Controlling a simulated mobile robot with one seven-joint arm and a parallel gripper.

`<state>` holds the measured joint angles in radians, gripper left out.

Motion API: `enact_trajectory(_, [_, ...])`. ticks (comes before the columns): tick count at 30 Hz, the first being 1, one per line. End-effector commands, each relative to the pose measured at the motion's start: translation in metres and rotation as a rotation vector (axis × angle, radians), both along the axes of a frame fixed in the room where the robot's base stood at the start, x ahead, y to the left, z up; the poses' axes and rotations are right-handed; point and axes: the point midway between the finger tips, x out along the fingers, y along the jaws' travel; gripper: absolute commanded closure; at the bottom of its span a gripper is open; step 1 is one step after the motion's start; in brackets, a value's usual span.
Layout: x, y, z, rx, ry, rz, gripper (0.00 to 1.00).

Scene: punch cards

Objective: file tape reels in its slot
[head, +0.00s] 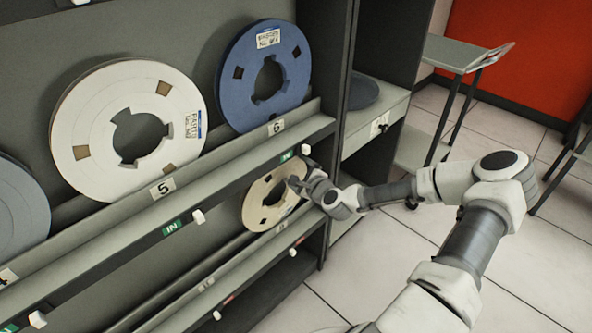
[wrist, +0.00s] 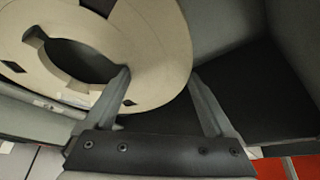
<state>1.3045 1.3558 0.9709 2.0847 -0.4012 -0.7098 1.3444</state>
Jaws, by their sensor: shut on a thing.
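A tan tape reel (head: 256,211) stands in the lower row of the rack, below the slot labelled 6 (head: 276,127), leaning back. My gripper (head: 297,184) is at its right side. In the wrist view the reel (wrist: 155,45) fills the upper left. My gripper (wrist: 163,84) is shut on its ring, one finger at the centre hole and the other at the outer rim. A white reel (head: 88,118) stands in slot 5 (head: 162,188), and a blue reel (head: 234,53) stands in slot 6. The lower slot's number label is hidden or unreadable.
A grey-blue reel (head: 18,205) stands at the far left. A dark reel (head: 363,91) lies on the side shelf (head: 375,122). A shelf lip (head: 205,205) with white knobs and green IN tags runs above the lower row. A cart (head: 465,54) stands at the right, with open floor near it.

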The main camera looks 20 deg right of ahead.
Motion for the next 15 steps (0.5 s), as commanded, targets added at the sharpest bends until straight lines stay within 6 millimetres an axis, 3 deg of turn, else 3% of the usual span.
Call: enact_trajectory(15, [0.001,0.0,-0.011,0.0,-0.004,-0.001,1.0])
